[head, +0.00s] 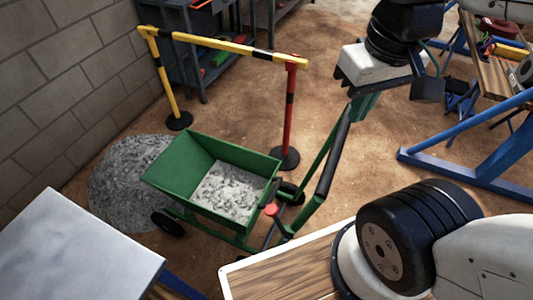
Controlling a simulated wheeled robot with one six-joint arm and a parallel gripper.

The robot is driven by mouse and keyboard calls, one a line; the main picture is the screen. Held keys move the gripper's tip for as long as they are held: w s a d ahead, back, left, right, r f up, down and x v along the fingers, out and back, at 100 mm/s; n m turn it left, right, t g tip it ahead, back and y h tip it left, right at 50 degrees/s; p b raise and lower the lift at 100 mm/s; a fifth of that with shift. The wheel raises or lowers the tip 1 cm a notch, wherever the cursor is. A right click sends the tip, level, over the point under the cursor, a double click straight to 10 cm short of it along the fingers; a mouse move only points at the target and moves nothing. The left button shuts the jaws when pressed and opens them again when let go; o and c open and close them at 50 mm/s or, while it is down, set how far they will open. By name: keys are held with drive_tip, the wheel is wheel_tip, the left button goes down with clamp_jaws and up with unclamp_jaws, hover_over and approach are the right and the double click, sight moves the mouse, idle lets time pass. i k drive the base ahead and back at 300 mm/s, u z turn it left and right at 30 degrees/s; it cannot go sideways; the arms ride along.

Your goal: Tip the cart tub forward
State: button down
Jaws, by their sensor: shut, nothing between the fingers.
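The cart tub (180,165) is green and sits level on its wheeled frame, with grey crushed stone (228,190) inside. A green push handle (320,165) with a dark grip rises from the cart's right end. A red knob (270,209) sits beside the tub at that end. My gripper (386,86) is at the upper right, over the top of the push handle. It is shut and holds nothing. Its body hides the handle's top end, and I cannot tell whether they touch.
A grey gravel pile (122,178) lies left of the cart by the block wall. A yellow and black barrier (222,44) stands behind it. A pale tabletop (75,250) and a wooden top (290,268) are in front.

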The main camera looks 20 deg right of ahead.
sight(228, 184)
drive_tip(key=u, duration=0.35)
drive_tip(key=k, duration=0.65)
drive_tip(key=z, duration=1.1)
